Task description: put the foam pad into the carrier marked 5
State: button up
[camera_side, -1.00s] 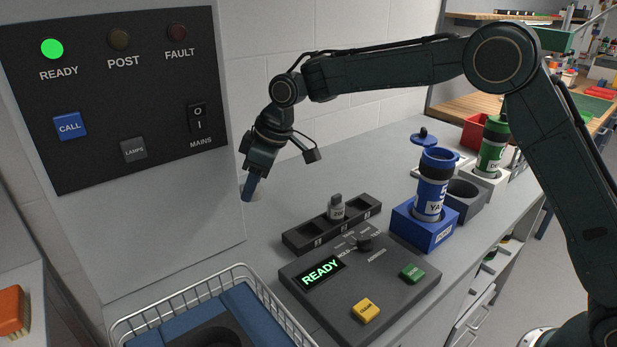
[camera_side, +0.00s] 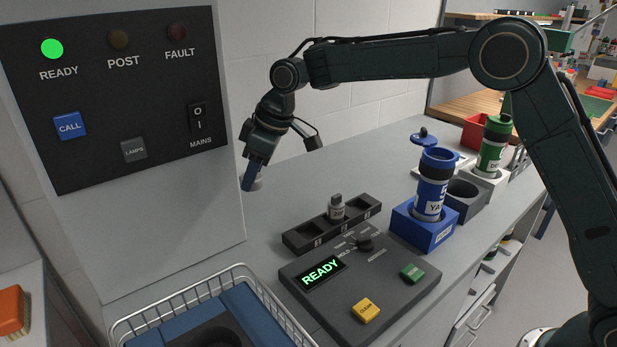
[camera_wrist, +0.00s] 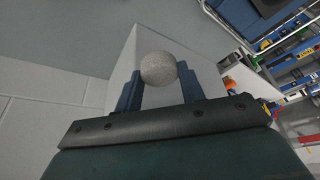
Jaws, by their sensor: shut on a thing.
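The foam pad (camera_wrist: 158,69) is a round, speckled grey piece between the blue fingertips of my gripper (camera_wrist: 159,82) in the wrist view. In the side view the pad (camera_side: 257,184) shows partly behind the fingers of my gripper (camera_side: 251,178), held in the air near the grey panel housing. The blue-collared carrier (camera_side: 432,190) stands upright in a blue holder (camera_side: 424,228) to the right. Its label is partly readable, with a large figure that looks like a 5 above "YA". Its blue cap (camera_side: 424,136) appears off, behind it.
A green-capped carrier (camera_side: 492,150) stands farther back. A dark rack (camera_side: 300,237) holds a small grey bottle (camera_side: 336,207). A console reading READY (camera_side: 345,290) and a wire basket (camera_side: 190,290) are in front. An empty grey holder (camera_side: 466,200) is beside the blue one.

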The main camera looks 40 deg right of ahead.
jog(key=s+d+r+m+h, duration=0.1)
jog(key=s+d+r+m, duration=0.15)
jog(key=d, duration=0.75)
jog(key=s+d+r+m+t, duration=0.15)
jog(key=s+d, duration=0.25)
jog(key=d, duration=0.5)
jog(key=s+d+r+m+h, duration=0.1)
jog(key=s+d+r+m, duration=0.15)
jog(key=d, duration=0.75)
jog(key=s+d+r+m+h, duration=0.1)
jog(key=s+d+r+m, duration=0.1)
jog(key=s+d, duration=0.6)
jog(key=shift+s+r, duration=0.2)
jog(key=shift+s, duration=0.4)
jog(key=shift+d+f+m, duration=0.1)
jog(key=shift+f+m, duration=0.1)
jog(key=shift+m, duration=0.05)
jog(key=shift+f, duration=2.2)
jog(key=shift+f, duration=0.45)
